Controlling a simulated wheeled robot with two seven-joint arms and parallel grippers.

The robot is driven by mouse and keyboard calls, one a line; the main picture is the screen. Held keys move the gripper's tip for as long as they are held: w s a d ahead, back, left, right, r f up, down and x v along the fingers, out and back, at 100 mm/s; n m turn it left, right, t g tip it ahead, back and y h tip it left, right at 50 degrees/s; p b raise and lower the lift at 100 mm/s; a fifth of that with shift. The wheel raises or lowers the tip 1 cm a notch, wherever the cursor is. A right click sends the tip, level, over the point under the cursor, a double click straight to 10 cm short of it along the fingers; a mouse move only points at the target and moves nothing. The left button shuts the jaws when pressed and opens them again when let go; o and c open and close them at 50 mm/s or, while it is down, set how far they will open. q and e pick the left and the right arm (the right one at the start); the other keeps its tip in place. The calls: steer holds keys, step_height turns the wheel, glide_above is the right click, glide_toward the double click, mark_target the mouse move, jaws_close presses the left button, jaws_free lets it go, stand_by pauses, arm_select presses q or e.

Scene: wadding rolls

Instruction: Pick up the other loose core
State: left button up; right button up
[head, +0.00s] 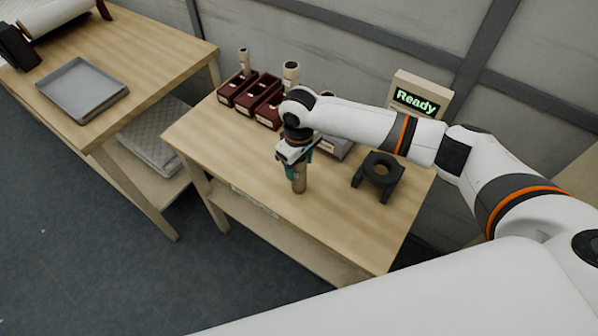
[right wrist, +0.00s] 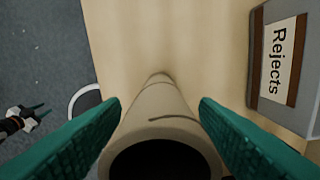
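A tan tubular core (head: 299,183) stands upright on the wooden table, near the front edge. My right gripper (head: 297,164) is over it from above, with its teal fingers around the upper part. In the right wrist view the core (right wrist: 158,105) sits between the two fingers (right wrist: 160,112), its dark open end toward the camera. Its rim meets both fingers, and its far end appears to rest on the table. My left gripper (right wrist: 38,112) shows small at the left of the right wrist view, open and empty; it is outside the head view.
Maroon bins (head: 262,97) stand at the back, with upright tubes there. A grey bin labelled Rejects (right wrist: 277,62) is beside the core. A dark stand with a round hole (head: 381,169) is to the right, below a "Ready" display (head: 416,101). A metal tray (head: 82,90) is on another table.

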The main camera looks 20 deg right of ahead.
steer(key=c, duration=0.9)
arm_select(q)
steer(key=shift+w, duration=0.25)
arm_select(e)
steer(key=shift+o, duration=0.2)
steer(key=shift+r, duration=0.15)
